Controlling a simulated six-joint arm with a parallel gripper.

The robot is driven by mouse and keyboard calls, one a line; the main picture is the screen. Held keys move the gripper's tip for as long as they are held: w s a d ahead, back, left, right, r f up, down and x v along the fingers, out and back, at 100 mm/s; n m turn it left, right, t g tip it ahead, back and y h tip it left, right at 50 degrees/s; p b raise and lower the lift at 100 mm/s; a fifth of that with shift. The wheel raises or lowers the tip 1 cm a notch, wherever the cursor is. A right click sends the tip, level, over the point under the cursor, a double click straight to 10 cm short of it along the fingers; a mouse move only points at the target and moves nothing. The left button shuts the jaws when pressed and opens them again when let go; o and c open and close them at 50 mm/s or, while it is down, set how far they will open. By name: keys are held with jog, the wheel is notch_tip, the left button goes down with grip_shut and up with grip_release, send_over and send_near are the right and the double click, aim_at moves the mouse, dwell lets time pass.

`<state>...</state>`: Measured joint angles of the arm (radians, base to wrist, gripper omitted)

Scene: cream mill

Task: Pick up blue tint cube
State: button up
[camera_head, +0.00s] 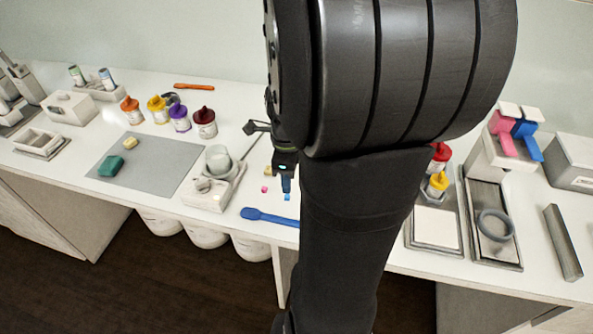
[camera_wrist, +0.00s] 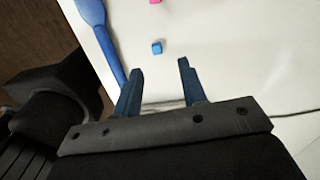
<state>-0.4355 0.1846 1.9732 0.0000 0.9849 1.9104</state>
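The blue tint cube (camera_wrist: 157,47) lies on the white counter in the wrist view, ahead of my gripper and between the lines of its two fingers. In the head view the small blue cube (camera_head: 287,197) shows just below the fingertips. My gripper (camera_wrist: 157,65) is open, with two blue fingers apart and nothing between them. It also shows in the head view (camera_head: 286,186), above the counter close to the cube. A pink cube (camera_head: 265,189) lies to the left of the blue one, and part of it shows at the top of the wrist view (camera_wrist: 155,2).
A blue spatula (camera_head: 268,217) lies near the counter's front edge, left of my gripper in the wrist view (camera_wrist: 103,40). A yellowish cube (camera_head: 268,171) lies behind the pink one. A white mill-like device (camera_head: 207,194) stands left. My arm hides the counter's middle.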

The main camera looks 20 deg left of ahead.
jog(key=shift+s+f, duration=0.2)
jog(key=shift+f, duration=2.55)
jog(key=shift+c, duration=0.2)
grip_shut()
